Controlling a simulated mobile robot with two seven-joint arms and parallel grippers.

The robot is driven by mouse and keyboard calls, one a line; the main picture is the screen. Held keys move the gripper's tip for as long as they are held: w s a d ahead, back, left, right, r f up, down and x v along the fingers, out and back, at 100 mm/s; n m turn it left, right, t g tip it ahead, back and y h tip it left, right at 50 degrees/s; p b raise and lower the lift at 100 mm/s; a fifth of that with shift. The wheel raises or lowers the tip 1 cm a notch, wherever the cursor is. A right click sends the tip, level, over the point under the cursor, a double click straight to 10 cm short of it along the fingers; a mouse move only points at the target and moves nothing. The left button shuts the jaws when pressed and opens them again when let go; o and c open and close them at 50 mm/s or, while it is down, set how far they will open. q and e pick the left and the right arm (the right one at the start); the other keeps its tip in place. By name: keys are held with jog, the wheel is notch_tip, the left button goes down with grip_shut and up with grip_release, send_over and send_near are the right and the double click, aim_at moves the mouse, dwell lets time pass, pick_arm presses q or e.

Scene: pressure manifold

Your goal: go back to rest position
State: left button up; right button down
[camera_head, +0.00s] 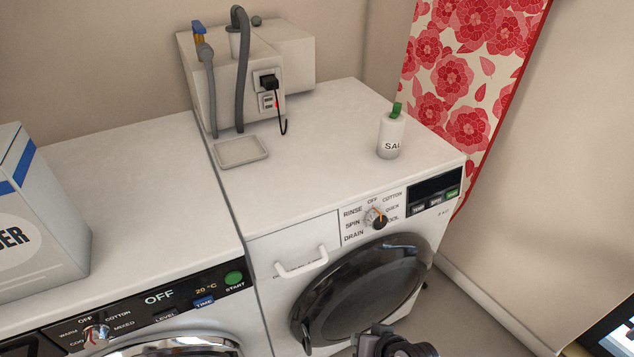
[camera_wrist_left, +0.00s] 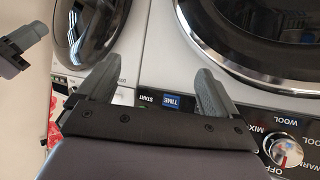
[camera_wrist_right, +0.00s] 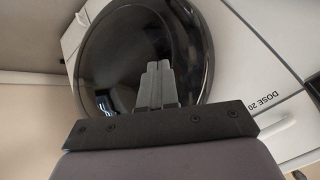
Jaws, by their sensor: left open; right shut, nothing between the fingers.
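My right gripper (camera_wrist_right: 159,78) is shut and empty in the right wrist view, its two grey fingers together in front of the dark round door (camera_wrist_right: 140,45) of the right-hand machine. In the head view a dark part of my right arm shows at the bottom edge, below that door (camera_head: 365,290). My left gripper (camera_wrist_left: 150,82) is open and empty in the left wrist view. Its fingers are spread apart in front of the machines, near the left machine's panel with its TIME button (camera_wrist_left: 171,101). The left gripper is not visible in the head view.
A white bottle with a green cap (camera_head: 391,135) and a small tray (camera_head: 241,151) stand on the right machine. A powder box (camera_head: 40,215) stands at left. Bare floor (camera_head: 480,310) lies to the right.

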jog(key=s+d+r+n+t+h, duration=0.2)
jog(key=s+d+r+n+t, duration=0.1)
jog(key=s+d+r, duration=0.5)
jog(key=s+d+t+p, duration=0.1)
jog(key=s+d, duration=0.1)
jog(key=s, duration=0.1)
jog(key=shift+r, duration=0.15)
dwell(1.7)
